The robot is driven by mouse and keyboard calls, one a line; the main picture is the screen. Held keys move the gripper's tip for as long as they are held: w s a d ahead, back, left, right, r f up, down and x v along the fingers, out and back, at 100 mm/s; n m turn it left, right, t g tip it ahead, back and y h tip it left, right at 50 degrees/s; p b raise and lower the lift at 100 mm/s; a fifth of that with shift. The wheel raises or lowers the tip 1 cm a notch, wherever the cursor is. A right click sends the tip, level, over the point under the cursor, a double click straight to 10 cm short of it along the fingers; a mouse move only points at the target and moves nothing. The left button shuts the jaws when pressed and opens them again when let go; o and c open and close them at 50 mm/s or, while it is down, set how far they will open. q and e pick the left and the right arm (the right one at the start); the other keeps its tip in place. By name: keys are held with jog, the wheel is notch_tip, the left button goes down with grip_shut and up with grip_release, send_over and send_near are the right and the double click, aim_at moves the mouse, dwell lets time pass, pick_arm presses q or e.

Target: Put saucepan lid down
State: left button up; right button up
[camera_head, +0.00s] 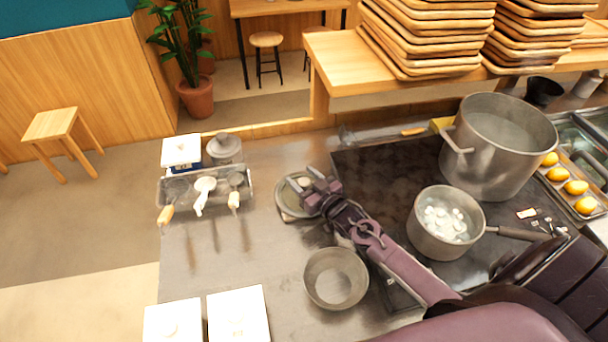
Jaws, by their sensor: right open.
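The saucepan lid (287,201) is a round grey disc with a pale knob. It lies flat on the steel counter, left of the dark cooktop. My right gripper (308,185) is over the lid, its fingers apart near the knob, and it covers part of the lid's right side. I cannot tell whether a finger touches the knob. The saucepan (436,240) stands uncovered on the cooktop with white pieces in it, its handle pointing right. My left gripper is not in view.
A metal bowl (336,278) sits in front of the lid. A large pot (498,146) stands at the cooktop's back right. A rack with ladles (205,187) is at the left. Stacked wooden trays (425,40) are on the back shelf. Bare counter lies left of the bowl.

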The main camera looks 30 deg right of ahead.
jog(key=s+d+r+p, duration=0.1)
jog(key=s+p, duration=0.4)
jog(key=s, duration=0.6)
jog(key=shift+s+d+p, duration=0.3)
jog(key=shift+d, duration=0.25)
